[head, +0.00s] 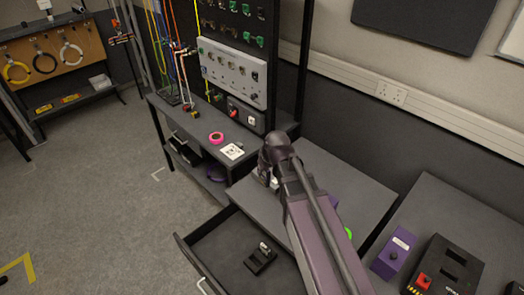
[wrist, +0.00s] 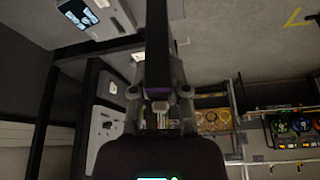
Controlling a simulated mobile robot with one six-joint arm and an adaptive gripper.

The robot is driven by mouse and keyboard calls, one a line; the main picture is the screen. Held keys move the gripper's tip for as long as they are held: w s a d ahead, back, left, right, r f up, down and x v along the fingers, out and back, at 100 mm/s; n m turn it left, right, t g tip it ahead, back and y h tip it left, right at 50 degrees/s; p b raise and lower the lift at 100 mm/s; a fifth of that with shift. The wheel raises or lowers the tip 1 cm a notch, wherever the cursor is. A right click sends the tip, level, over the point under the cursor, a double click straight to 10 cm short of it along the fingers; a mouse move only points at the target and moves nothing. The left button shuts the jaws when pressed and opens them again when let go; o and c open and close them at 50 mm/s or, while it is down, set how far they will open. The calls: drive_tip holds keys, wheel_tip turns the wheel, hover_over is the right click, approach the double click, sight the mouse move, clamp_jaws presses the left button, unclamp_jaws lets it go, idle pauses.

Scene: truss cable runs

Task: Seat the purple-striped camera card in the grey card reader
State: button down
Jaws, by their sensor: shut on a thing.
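My gripper (wrist: 159,82) is seen from behind in the wrist view, its fingers closed on a dark, narrow piece. This piece (wrist: 158,40) stretches up the middle of the picture and has a faint purple band near the fingers; I take it to be the purple-striped camera card. In the head view my arm reaches up from the lower right, and its wrist hides most of the gripper and the held card above the bench.
An open drawer (head: 222,252) below the bench (head: 340,185) holds a small black device (head: 261,259). A purple box (head: 393,254) and black unit (head: 446,265) stand at right. Floor is clear at left.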

drive_tip(key=w+f+n+b, duration=0.1)
drive_tip(key=w+f+b, duration=0.5)
drive_tip(key=w, duration=0.5)
drive_tip(key=w+f+n+b, duration=0.1)
drive_tip(key=w+f+b, duration=0.5)
drive_tip(key=w, duration=0.5)
drive_tip(key=shift+w+a+y, duration=0.15)
drive_tip(key=shift+w+y, duration=0.15)
drive_tip(key=shift+y, duration=0.1)
drive_tip(key=shift+f, duration=0.1)
wheel_tip(320, 180, down, 6)
drive_tip(key=b, duration=0.6)
drive_tip(key=shift+f+b, duration=1.45)
drive_tip(key=shift+b, duration=0.1)
idle(2.9)
